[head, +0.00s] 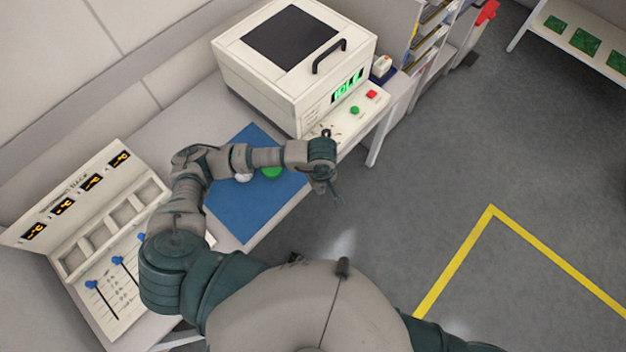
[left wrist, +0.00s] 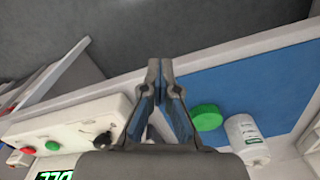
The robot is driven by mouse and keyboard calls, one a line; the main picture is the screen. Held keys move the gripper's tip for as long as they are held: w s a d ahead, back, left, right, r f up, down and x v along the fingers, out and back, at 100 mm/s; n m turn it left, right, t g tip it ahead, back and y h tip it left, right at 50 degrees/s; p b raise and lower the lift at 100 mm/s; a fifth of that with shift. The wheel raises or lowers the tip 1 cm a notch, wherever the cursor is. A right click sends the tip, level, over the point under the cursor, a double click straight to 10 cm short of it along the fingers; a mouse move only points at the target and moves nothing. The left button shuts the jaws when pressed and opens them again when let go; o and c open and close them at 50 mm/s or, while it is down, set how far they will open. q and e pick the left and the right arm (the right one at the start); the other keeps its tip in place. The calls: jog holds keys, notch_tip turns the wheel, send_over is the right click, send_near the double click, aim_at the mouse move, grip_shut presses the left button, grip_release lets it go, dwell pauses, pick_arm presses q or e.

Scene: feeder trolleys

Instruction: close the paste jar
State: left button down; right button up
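A white jar (left wrist: 245,138) with a printed label is on the blue mat in the left wrist view. In the head view the jar (head: 243,177) is partly hidden by my left forearm. A round green lid (left wrist: 206,117) lies on the mat beside the jar, apart from it. The lid (head: 272,173) shows partly under my arm in the head view. My left gripper (head: 331,190) hangs beyond the lid, near the table's front edge. In the left wrist view its fingertips (left wrist: 160,64) are together, with nothing seen between them. My right gripper is out of view.
The blue mat (head: 243,218) lies between a white machine (head: 255,62) with a green display and a sloped panel (head: 75,190) with trays and blue-knobbed sliders. Buttons and a black knob (left wrist: 103,137) are close to the left gripper. Open floor lies right.

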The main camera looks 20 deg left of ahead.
pick_arm(q)
jog(key=shift+c, duration=1.9)
grip_release()
notch_tip(320, 180, up, 12)
